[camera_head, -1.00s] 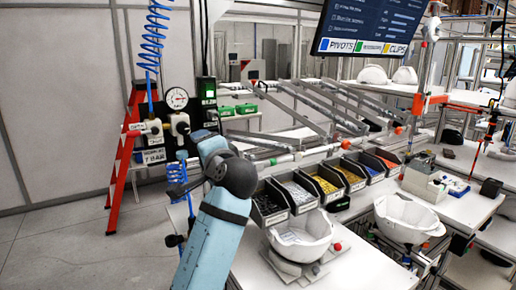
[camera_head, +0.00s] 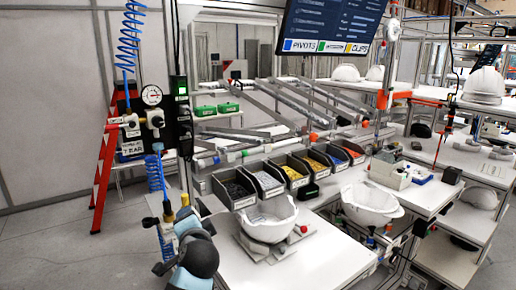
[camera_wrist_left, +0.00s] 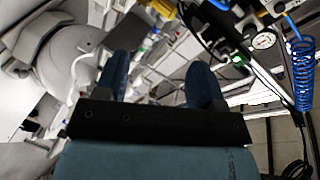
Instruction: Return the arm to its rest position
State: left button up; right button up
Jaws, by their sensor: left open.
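My left gripper (camera_wrist_left: 160,85) is open in the left wrist view, with two blue fingers apart and nothing between them. In the head view my left arm is low at the lower left, beside the near-left corner of the white table (camera_head: 300,268); its fingers cannot be made out there. A white helmet shell (camera_head: 268,221) sits open side up on a fixture on that table, to the right of my arm and apart from it. My right gripper is not in view.
A blue coiled hose (camera_head: 130,40) and gauge panel (camera_head: 152,95) stand close behind my left arm, by a red ladder (camera_head: 104,180). Several parts bins (camera_head: 234,188) line the table's back. A second shell (camera_head: 370,205) is at the right. Floor at left is clear.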

pick_arm(q)
jog(key=s+a+f+n+g+h, duration=0.15)
jog(key=s+f+h, duration=0.25)
jog(key=s+f, duration=0.95)
jog(key=s+f+n+g+h, duration=0.25)
jog(key=s+f, duration=0.75)
jog(key=f, duration=0.6)
jog(key=s+a+f+n+h, duration=0.1)
jog(key=s+f, duration=0.1)
jog(key=s, duration=0.4)
jog(key=s+f+n+h, duration=0.1)
jog(key=s+f, duration=0.1)
jog(key=s, duration=0.3)
jog(key=shift+s+a+f+n, duration=0.3)
jog(key=shift+s+a+n, duration=0.05)
jog(key=shift+n, duration=0.05)
